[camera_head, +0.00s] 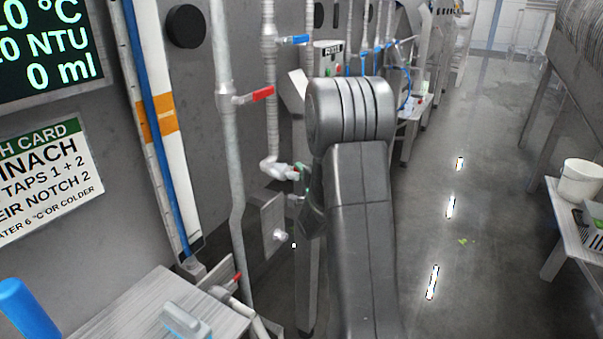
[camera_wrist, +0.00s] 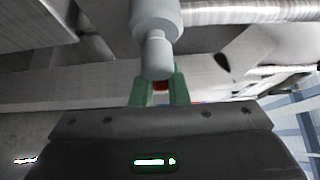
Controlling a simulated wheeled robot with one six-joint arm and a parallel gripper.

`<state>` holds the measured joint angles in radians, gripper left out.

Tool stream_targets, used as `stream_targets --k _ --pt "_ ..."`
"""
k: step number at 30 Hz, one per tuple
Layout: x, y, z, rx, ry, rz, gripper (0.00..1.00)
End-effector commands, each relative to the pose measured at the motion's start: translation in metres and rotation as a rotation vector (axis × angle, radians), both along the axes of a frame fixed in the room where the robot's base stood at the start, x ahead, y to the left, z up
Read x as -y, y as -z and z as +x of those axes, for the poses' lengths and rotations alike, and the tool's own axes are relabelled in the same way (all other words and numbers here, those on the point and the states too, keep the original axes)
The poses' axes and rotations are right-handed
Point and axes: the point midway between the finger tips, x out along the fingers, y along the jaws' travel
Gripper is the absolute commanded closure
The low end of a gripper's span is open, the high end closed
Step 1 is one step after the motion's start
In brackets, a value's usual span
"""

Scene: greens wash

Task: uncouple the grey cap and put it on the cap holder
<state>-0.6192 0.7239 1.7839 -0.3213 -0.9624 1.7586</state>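My gripper (camera_wrist: 161,78) shows its two green fingers in the wrist view, with a narrow gap between them. A light grey fitting (camera_wrist: 155,14), which looks like the grey cap, has a narrower round stub (camera_wrist: 157,55) that overlaps the fingertips. I cannot tell whether the fingers press on it. In the head view my arm hides most of the gripper; a bit of green shows beside the pale pipe elbow (camera_head: 272,167). Below it, a metal plate (camera_head: 270,222) carries a short pale peg (camera_head: 280,236); it may be the cap holder.
Wall pipes with a red-handled valve (camera_head: 258,95) and a blue-handled valve (camera_head: 295,39) stand close left of my arm. A ribbed pipe (camera_wrist: 240,11) runs right from the fitting. A metal bench (camera_head: 125,310) is at lower left. The floor (camera_head: 480,200) on the right is open.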

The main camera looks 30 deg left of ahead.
Motion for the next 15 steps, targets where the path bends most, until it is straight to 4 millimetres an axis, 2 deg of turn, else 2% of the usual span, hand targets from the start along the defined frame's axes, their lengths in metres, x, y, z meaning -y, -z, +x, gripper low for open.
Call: stream_targets --k 8,15 --pt "0.0008 0.0009 0.0019 0.000 -0.025 -0.001 1.00" --pt "0.0017 0.0009 0.0090 0.000 -0.123 -0.001 1.00"
